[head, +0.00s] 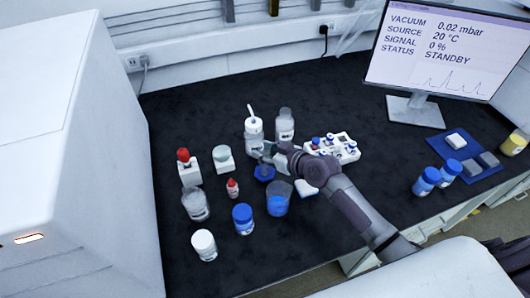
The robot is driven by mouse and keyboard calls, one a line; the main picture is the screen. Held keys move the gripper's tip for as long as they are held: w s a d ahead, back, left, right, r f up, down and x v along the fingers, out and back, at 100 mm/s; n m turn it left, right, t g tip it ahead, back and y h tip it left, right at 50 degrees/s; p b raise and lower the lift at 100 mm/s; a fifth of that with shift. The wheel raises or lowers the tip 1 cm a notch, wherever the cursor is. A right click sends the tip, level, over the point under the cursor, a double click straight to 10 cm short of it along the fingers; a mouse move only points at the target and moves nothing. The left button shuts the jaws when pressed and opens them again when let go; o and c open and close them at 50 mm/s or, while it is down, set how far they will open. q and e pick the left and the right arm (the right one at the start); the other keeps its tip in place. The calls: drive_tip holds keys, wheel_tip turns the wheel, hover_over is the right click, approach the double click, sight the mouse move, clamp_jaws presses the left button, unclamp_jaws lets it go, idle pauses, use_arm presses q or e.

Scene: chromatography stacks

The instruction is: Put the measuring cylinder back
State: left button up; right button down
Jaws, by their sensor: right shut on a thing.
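The measuring cylinder shows as a blue foot (264,173) just below my right gripper; its body is mostly hidden by the gripper, and I cannot tell whether the foot touches the bench. My right gripper (266,155) reaches in from the lower right and is shut on the measuring cylinder. My left gripper is not in view.
A white wash bottle (254,132) and a clear bottle (285,125) stand close behind the gripper. A beaker of blue liquid (278,203) stands close in front. A white vial rack (345,147) is to the right. The dark bench (195,110) is clear at back left.

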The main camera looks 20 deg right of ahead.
drive_tip(key=shift+f, duration=0.85)
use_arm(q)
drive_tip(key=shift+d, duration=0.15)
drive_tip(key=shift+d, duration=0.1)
use_arm(e)
drive_tip(key=shift+f, duration=0.2)
drive_tip(key=c, duration=0.7)
unclamp_jaws()
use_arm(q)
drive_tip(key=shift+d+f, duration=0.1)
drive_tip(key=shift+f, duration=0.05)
use_arm(e)
drive_tip(key=shift+r, duration=0.15)
